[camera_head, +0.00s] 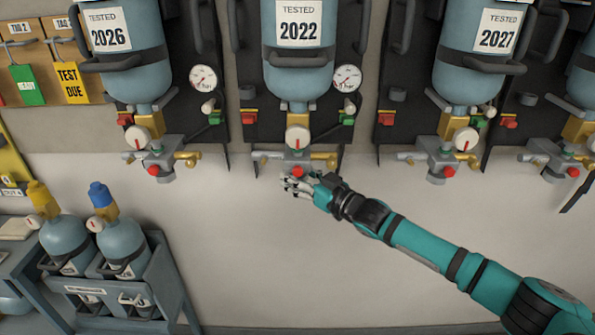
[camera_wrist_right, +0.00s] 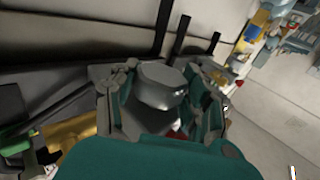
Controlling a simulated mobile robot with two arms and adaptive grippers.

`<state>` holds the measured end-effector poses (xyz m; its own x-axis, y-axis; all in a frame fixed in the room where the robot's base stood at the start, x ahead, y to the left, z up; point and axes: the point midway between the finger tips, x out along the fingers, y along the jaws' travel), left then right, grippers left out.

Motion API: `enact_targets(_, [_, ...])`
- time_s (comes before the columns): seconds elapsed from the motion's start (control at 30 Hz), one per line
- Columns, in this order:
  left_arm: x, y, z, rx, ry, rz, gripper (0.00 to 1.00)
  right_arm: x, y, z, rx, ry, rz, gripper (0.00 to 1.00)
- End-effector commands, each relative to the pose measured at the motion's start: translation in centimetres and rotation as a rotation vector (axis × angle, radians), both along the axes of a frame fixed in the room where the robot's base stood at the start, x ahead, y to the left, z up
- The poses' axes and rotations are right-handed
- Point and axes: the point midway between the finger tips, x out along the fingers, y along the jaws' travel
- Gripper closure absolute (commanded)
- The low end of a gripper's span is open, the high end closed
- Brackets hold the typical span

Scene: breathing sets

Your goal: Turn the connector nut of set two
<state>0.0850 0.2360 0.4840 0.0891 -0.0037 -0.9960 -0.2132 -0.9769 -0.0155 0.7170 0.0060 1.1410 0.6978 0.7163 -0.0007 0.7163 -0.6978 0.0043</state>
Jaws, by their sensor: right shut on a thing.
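The middle breathing set hangs on the wall, with a blue cylinder (camera_head: 298,72) labelled TESTED 2022. Below it are a round white knob with a red mark (camera_head: 298,138), brass side fittings and a grey valve block with a red button (camera_head: 297,172). My right gripper (camera_head: 300,184) is at the underside of this block. In the right wrist view its fingers (camera_wrist_right: 160,90) are shut on a grey faceted connector nut (camera_wrist_right: 160,78), one finger on each side. In the head view the fingers and block hide the nut. My left gripper is in neither view.
Similar sets hang on both sides, labelled 2026 (camera_head: 123,65) and 2027 (camera_head: 480,65). A pressure gauge (camera_head: 347,78) is beside the middle cylinder. At lower left, a rack (camera_head: 150,318) holds two small cylinders. The wall below the sets is clear.

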Motion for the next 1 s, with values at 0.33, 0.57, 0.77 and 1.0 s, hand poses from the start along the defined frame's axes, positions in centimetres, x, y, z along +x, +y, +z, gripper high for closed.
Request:
enact_targets(0.33, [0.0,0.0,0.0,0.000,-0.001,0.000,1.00,0.1,-0.3,-0.1,0.001,0.004,0.001,0.86])
enact_targets(0.57, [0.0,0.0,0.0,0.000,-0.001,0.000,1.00,0.1,-0.3,-0.1,0.000,0.003,0.001,0.29])
enact_targets(0.77, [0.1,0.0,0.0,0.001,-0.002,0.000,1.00,0.1,-0.2,-0.1,0.000,0.003,0.002,0.29])
enact_targets(1.0, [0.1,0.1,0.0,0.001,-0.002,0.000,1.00,-1.2,-1.8,-0.1,0.001,0.004,0.000,0.29])
